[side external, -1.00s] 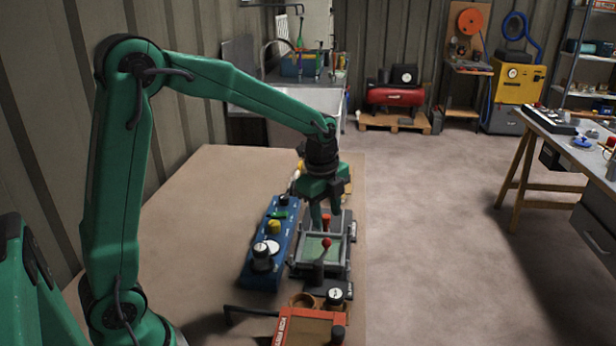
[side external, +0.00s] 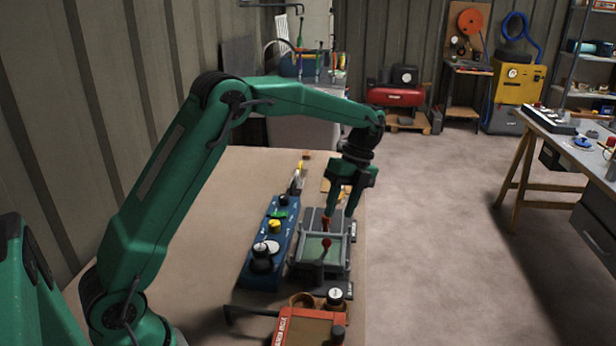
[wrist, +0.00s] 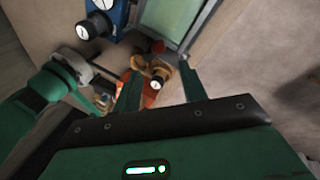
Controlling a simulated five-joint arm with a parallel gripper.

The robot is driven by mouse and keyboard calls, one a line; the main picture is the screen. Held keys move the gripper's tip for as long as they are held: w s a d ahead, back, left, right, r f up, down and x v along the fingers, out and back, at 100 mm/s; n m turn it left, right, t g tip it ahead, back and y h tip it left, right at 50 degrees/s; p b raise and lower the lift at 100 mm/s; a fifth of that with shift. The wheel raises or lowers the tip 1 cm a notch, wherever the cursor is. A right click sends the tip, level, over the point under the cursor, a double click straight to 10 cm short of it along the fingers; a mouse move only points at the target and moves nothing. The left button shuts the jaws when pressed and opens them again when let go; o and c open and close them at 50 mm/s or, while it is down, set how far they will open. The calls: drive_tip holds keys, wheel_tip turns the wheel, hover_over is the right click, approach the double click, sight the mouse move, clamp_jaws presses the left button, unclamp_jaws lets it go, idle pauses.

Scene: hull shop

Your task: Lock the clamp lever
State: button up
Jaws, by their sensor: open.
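A grey clamp fixture (side external: 340,268) with a pale green plate (side external: 314,250) stands on the bench. Two red knobs show at it: one at its far side (side external: 326,224) and one nearer (side external: 326,243), on a short dark lever. I cannot tell whether either lever is locked. My gripper (side external: 343,212) is open, pointing down above the far right part of the fixture, close to the far knob; contact is unclear. In the wrist view, its two fingers (wrist: 160,88) are apart with nothing held between them. Part of the fixture (wrist: 178,20) shows at the top there.
A blue control box (side external: 262,270) with knobs and a green switch stands just left of the fixture. The bench top (side external: 195,225) is bare on the left.

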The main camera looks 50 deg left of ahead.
drive_tip(key=shift+a+x, duration=0.15)
drive_tip(key=shift+x, duration=1.8)
drive_tip(key=shift+a+x, duration=0.1)
drive_tip(key=shift+x, duration=1.85)
clamp_jaws()
